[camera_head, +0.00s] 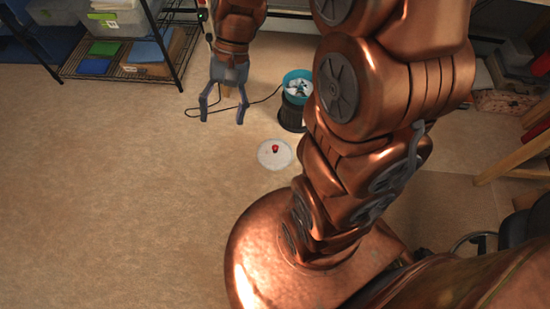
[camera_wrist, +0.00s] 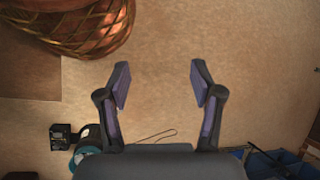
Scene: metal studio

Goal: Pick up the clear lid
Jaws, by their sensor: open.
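The clear lid (camera_head: 265,160) is a pale, see-through disc with a red knob, lying flat on the tan floor in the middle of the head view. I cannot make it out in the wrist view. My gripper (camera_head: 222,119) points down above the floor, to the left of the lid and farther back, apart from it. Its two fingers are spread with nothing between them. In the wrist view my gripper (camera_wrist: 159,80) is also open, with only bare floor showing between its fingers.
A black cylinder with a teal top (camera_head: 297,75) stands behind the lid, with a thin dark cable (camera_head: 262,100) on the floor. A wire shelf (camera_head: 125,62) with bins stands at the back left. Wooden legs (camera_head: 510,158) are at the right. The left floor is clear.

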